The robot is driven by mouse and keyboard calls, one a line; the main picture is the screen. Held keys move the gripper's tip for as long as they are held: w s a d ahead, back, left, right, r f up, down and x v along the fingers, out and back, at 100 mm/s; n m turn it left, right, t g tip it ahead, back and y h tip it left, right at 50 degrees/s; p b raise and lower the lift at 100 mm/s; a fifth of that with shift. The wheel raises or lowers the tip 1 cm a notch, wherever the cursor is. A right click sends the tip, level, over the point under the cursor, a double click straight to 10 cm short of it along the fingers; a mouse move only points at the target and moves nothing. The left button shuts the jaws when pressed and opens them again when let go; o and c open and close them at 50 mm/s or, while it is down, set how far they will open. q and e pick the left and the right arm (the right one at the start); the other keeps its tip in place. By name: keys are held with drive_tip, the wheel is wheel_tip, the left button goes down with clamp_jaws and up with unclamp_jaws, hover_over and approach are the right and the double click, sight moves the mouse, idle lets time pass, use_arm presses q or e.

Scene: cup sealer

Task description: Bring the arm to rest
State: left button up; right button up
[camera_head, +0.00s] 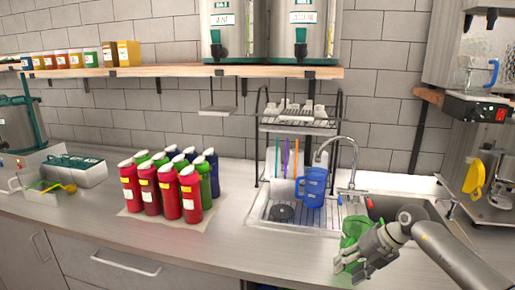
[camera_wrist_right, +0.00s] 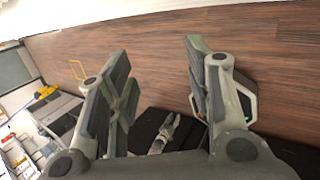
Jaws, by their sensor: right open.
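My right gripper (camera_head: 352,272) is at the lower right of the head view, at the counter's front edge near the sink. Its arm comes in from the right. In the right wrist view its two fingers (camera_wrist_right: 155,85) stand wide apart with nothing between them, and brown wooden floor shows beyond. A green jug-like object (camera_head: 352,232) stands just behind the gripper in the head view and is partly hidden by it. I cannot tell whether they touch. My left gripper is not in view.
Several red, green and purple bottles (camera_head: 190,195) stand on the counter (camera_head: 255,252). A blue pitcher (camera_head: 312,188) stands on a drain tray beside the faucet (camera_head: 352,165). A rack (camera_head: 298,125) is behind. The counter's front middle is clear.

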drive_tip(key=a+f+m+t+y+b, duration=0.1)
drive_tip(key=a+f+m+t+y, duration=0.15)
drive_tip(key=a+f+m, duration=0.4)
drive_tip(key=a+f+m+t+y+b, duration=0.15)
drive_tip(key=a+f+y, duration=0.25)
drive_tip(key=f, duration=0.6)
drive_tip(key=s+d+f+m+t+h+b, duration=0.15)
drive_tip(key=s+d+f+m+h, duration=0.35)
drive_tip(key=f, duration=0.6)
drive_tip(key=s+d+f+m+t+h+b, duration=0.1)
drive_tip(key=s+f+m+t, duration=0.25)
drive_tip(key=f+m, duration=0.5)
drive_tip(key=s+d+f+m+g+h+b, duration=0.1)
drive_tip(key=s+d+f+m+g+h, duration=0.2)
drive_tip(key=s+f, duration=1.05)
drive_tip(key=s+d+f+m+g+h+b, duration=0.1)
drive_tip(key=s+d+f+m+g+h, duration=0.2)
drive_tip(key=s+f, duration=1.1)
use_arm(q)
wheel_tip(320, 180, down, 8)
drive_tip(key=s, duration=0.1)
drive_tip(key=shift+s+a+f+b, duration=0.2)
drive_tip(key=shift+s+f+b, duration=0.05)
drive_tip(key=shift+b, duration=0.15)
use_arm(e)
drive_tip(key=s+a+m+g, duration=0.3)
drive_tip(key=s+g, duration=0.1)
drive_tip(key=s, duration=1.6)
drive_tip(key=shift+f+m+g, duration=0.3)
drive_tip(key=shift+m, duration=0.05)
